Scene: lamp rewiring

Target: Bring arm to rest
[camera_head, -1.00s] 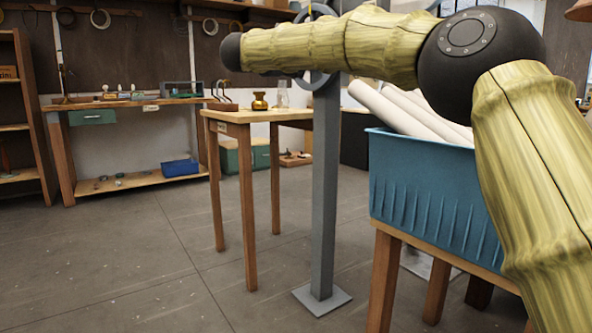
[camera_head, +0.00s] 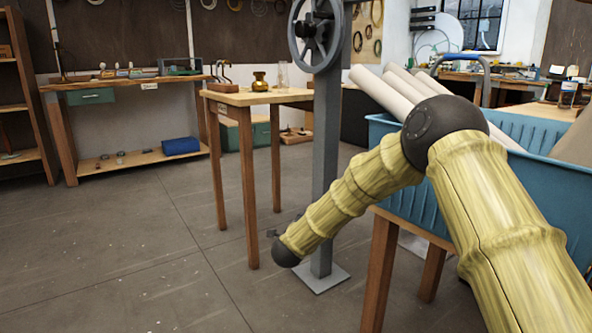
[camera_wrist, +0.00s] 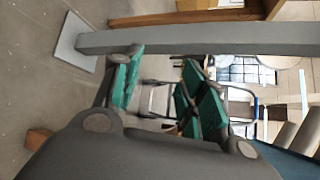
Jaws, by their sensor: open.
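My arm (camera_head: 350,195) bends at a dark joint and slopes down to the left in the head view, ending in a dark ball low in front of the grey post. My gripper (camera_wrist: 160,75) shows in the wrist view with its green-padded fingers apart and nothing between them. In the head view the gripper is mostly hidden behind the end of the arm.
A grey post (camera_head: 325,150) with a handwheel (camera_head: 314,38) stands on a floor plate (camera_head: 321,278), close behind my arm; it also crosses the wrist view (camera_wrist: 190,38). A blue crate (camera_head: 400,185) of tubes is right. A wooden table (camera_head: 262,97) stands behind. Floor at left is clear.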

